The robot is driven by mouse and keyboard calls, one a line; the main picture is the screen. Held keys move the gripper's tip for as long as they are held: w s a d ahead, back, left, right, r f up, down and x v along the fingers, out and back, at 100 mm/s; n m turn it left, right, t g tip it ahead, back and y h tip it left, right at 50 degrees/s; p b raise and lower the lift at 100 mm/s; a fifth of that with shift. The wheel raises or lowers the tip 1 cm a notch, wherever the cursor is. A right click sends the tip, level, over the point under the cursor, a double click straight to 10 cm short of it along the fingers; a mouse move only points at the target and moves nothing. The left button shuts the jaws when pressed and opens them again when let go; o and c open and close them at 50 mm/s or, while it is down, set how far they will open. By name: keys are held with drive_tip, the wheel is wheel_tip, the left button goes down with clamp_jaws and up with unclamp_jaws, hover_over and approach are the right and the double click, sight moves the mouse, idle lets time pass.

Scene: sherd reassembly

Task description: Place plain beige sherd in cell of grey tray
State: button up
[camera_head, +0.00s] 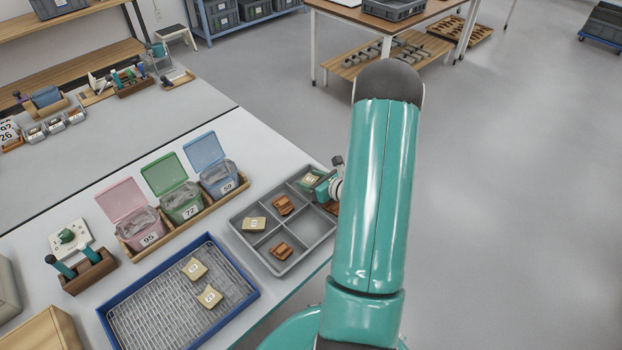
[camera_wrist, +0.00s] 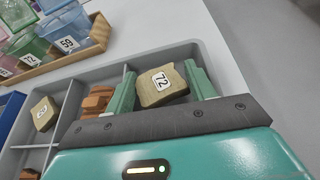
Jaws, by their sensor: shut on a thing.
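My gripper (camera_wrist: 160,74) is shut on a plain beige sherd (camera_wrist: 157,88) with a white label reading 72. In the head view this sherd (camera_head: 311,180) is at the far right cell of the grey tray (camera_head: 262,262), partly hidden by my gripper (camera_head: 325,187). I cannot tell whether it touches the cell floor. Other cells of the grey tray hold another labelled beige sherd (camera_head: 254,224) and orange-brown sherds (camera_head: 283,204) (camera_head: 283,250). My arm hides the tray's right side.
A blue tray (camera_head: 247,277) with a mesh floor holds two labelled beige sherds (camera_head: 210,296). Pink, green and blue lidded boxes (camera_head: 219,179) stand in a wooden rack behind. A tool holder (camera_head: 88,270) is at left. Open floor lies right of the table.

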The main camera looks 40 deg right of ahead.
drive_tip(key=shift+w+f, duration=0.1)
drive_tip(key=shift+f, duration=0.3)
drive_tip(key=shift+f, duration=0.1)
